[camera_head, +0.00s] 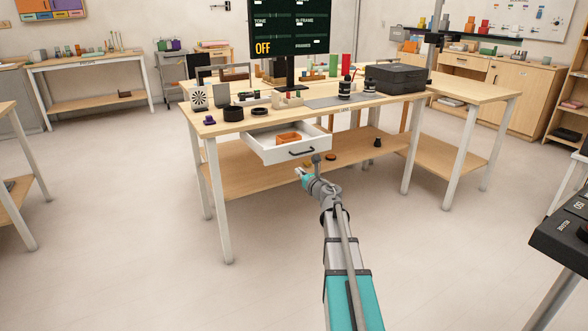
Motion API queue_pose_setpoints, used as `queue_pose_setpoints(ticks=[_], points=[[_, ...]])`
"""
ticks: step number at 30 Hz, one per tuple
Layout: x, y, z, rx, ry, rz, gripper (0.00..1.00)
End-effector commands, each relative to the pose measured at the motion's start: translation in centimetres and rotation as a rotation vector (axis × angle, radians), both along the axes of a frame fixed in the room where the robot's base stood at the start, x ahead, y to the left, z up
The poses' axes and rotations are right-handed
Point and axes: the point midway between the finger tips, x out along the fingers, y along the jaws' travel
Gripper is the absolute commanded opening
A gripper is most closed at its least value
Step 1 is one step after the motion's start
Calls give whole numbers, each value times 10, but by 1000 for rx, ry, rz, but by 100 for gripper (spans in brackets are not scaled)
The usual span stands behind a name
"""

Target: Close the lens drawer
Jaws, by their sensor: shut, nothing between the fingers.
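The lens drawer (297,151) is a white drawer with a black bar handle on its front. It hangs under the front edge of the wooden table (228,126) and is pulled out towards me. An orange item (288,138) lies inside it. My gripper (300,172) is at the end of my arm, just below and in front of the drawer front in the picture. It is small here and shut, with nothing held. I cannot tell whether it touches the drawer.
The tabletop holds a monitor (287,33), a black case (395,78), black rings (233,113) and several small props. A lower shelf (235,165) runs beneath. Open floor (130,200) lies to the left. A dark console (562,225) stands at the right edge.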

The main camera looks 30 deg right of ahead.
Motion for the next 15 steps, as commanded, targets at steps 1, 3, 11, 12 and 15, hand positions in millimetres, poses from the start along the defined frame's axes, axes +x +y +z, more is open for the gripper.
queue_pose_setpoints(ticks=[1, 3, 11, 12, 15], points=[[5, 0, 0, 0, 0, 1, 0], [12, 0, 0, 1, 0, 1, 0], [48, 1, 0, 1, 0, 1, 0], [54, 1, 0, 1, 0, 1, 0], [69, 2, 0, 1, 0, 1, 0]])
